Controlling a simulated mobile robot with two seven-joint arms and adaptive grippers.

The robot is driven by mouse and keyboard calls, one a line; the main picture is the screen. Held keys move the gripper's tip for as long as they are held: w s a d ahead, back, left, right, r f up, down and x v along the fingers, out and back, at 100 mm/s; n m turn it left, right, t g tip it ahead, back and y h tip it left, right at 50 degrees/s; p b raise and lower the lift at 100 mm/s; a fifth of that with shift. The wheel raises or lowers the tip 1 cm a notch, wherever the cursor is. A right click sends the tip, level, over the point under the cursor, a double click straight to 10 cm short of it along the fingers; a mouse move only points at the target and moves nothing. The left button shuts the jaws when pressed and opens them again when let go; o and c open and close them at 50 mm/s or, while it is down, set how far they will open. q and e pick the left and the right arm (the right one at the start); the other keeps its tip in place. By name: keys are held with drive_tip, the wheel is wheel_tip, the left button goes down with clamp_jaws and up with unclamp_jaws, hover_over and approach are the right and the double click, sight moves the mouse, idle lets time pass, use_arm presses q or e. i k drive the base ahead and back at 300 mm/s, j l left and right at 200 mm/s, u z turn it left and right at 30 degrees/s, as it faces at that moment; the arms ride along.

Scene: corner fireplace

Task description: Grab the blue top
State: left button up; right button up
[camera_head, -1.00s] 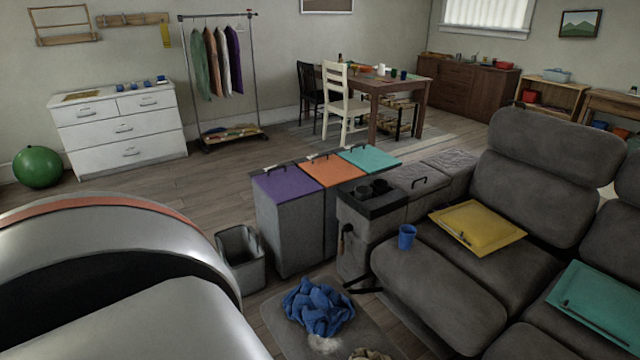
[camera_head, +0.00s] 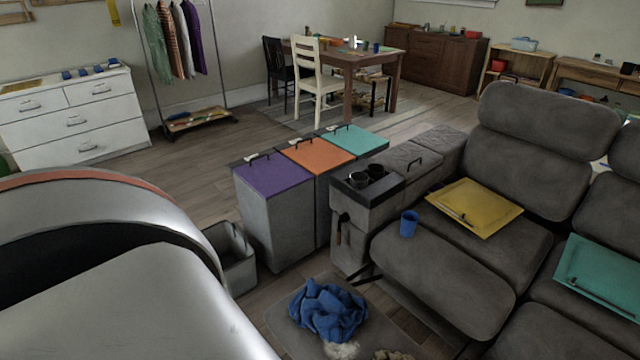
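The blue top (camera_head: 328,309) lies crumpled in a heap on a grey mat (camera_head: 385,335) on the floor, at the bottom middle of the head view. A small pale fluffy thing touches its near side. Neither of my grippers shows in this view, so I cannot see whether they are open or shut.
A grey open bin (camera_head: 231,262) stands left of the top. Bins with purple (camera_head: 270,172), orange (camera_head: 317,155) and teal lids stand behind it. The grey sofa (camera_head: 445,260) is close on the right, with a blue cup (camera_head: 408,223) on it. Open floor lies back left.

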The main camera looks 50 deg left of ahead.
sight(336, 314)
drive_tip(key=j, duration=0.8)
drive_tip(key=k+j, duration=0.1)
drive_tip(key=j, duration=0.75)
